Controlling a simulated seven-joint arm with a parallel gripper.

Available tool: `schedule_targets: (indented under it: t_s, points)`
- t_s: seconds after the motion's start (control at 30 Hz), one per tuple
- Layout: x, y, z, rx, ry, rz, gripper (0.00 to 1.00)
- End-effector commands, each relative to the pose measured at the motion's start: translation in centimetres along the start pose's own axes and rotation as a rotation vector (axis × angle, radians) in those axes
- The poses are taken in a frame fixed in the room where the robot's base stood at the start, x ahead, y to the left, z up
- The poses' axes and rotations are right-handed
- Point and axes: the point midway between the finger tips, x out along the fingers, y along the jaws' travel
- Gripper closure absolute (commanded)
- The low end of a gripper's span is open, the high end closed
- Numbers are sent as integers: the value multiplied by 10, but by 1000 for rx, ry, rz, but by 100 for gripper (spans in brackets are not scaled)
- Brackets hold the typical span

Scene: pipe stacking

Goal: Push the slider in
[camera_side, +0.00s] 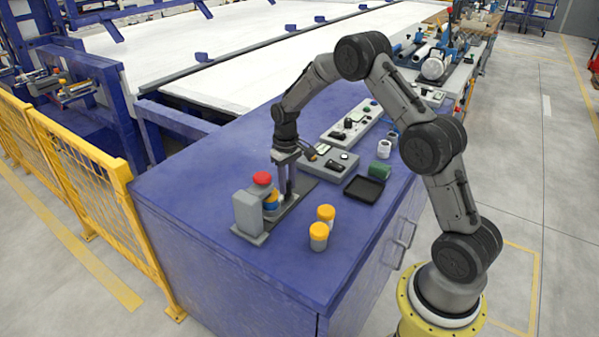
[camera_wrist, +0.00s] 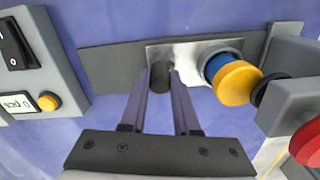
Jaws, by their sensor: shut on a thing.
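The slider is a silver plate (camera_wrist: 190,50) on a dark flat rail (camera_wrist: 105,68) in the wrist view. A short black knob (camera_wrist: 160,76) stands up from it. My gripper (camera_wrist: 161,74) is shut on this knob, one finger on each side. In the side view my gripper (camera_side: 287,190) points down at the rail base. At the slider's right end in the wrist view sits a blue part with a yellow cap (camera_wrist: 238,83). A black round tip (camera_wrist: 268,92) of the grey block (camera_wrist: 288,75) is close to the cap; I cannot tell whether they touch.
A red button (camera_side: 262,178) tops the grey block. A grey control box (camera_side: 332,164) stands beside the rail.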

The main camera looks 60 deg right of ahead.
Motion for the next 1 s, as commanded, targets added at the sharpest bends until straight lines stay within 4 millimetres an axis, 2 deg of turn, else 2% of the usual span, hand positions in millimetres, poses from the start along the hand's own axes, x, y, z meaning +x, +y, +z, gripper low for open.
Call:
schedule_targets:
  t_s: [0.03, 0.17, 0.5, 0.53, 0.67, 1.0]
  points:
    - [-2, -11, 1, -3, 5, 0, 100]
    - [-2, -25, 4, 0, 6, 1, 100]
    - [-2, -31, 5, 1, 5, -3, 100]
    - [-2, -31, 5, 1, 5, -3, 65]
    - [-1, -30, 5, 1, 4, -2, 42]
    - [-3, -28, 5, 1, 4, 0, 41]
